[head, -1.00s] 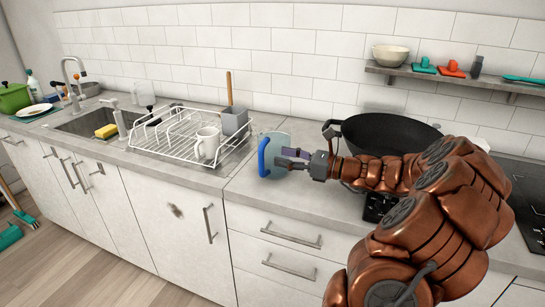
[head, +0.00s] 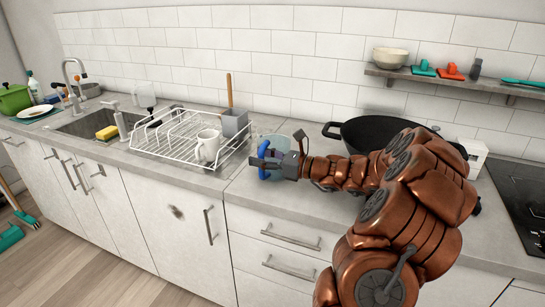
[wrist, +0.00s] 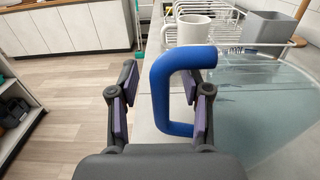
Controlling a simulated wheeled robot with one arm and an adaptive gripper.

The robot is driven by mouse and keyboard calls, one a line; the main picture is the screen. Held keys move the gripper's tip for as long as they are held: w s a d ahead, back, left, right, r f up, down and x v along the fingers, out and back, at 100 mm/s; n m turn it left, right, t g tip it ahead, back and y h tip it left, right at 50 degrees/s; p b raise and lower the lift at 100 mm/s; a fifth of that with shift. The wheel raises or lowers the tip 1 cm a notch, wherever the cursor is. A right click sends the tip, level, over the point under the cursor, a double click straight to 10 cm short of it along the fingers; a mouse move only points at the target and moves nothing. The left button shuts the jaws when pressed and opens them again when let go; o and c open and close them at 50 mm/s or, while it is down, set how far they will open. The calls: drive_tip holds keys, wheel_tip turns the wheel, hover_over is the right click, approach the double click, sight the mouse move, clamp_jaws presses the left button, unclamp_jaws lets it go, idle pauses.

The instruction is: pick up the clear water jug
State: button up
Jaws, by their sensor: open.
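The clear water jug (head: 277,141) stands on the counter just right of the dish rack, mostly behind my gripper in the head view. Its blue handle (wrist: 159,95) fills the middle of the wrist view, and its clear body (wrist: 265,105) is to the right. My gripper (wrist: 160,98) is open, with dark fingers and purple pads on both sides of the handle's upright bar. The right finger shows within the handle's loop. The bar appears nearer the right pads; I cannot tell whether it touches them. In the head view my gripper (head: 272,160) is at the handle.
The white wire rack (head: 165,146) holds a white mug (head: 207,145) and a grey holder (head: 234,122), close left of the jug. A black wok (head: 375,131) stands behind my arm. The counter front between jug and stove (head: 520,190) is fairly clear.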

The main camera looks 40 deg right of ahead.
clamp_jaws()
idle(0.6)
